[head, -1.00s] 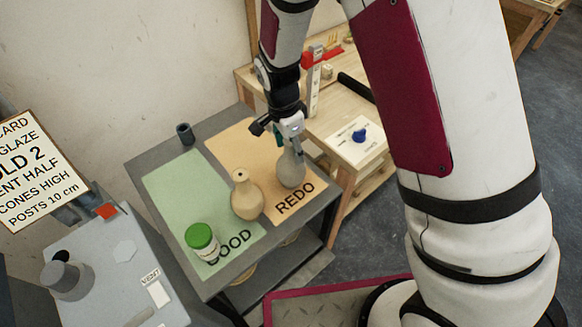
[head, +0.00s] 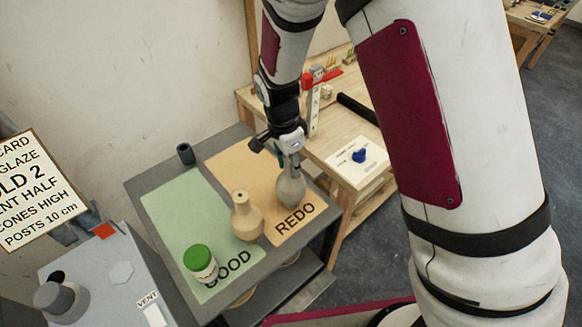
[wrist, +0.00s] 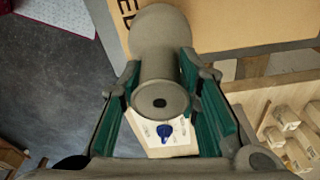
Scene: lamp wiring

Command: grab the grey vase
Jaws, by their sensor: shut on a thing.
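The grey vase (head: 291,189) is upright at the right side of the orange REDO area (head: 232,163) in the head view. I cannot tell whether its base touches the surface. My gripper (head: 289,158) is above it with the fingers around its neck. In the wrist view the vase (wrist: 158,50) shows its round mouth and body, and the green-padded fingers of my gripper (wrist: 158,95) are shut on its neck from both sides.
A beige vase (head: 246,217) stands just left of the grey vase, near the edge between the orange and green areas. A green-lidded jar (head: 199,262) stands on the green GOOD area (head: 170,205). A small dark cup (head: 185,153) is at the back. A wooden bench (head: 325,125) adjoins at right.

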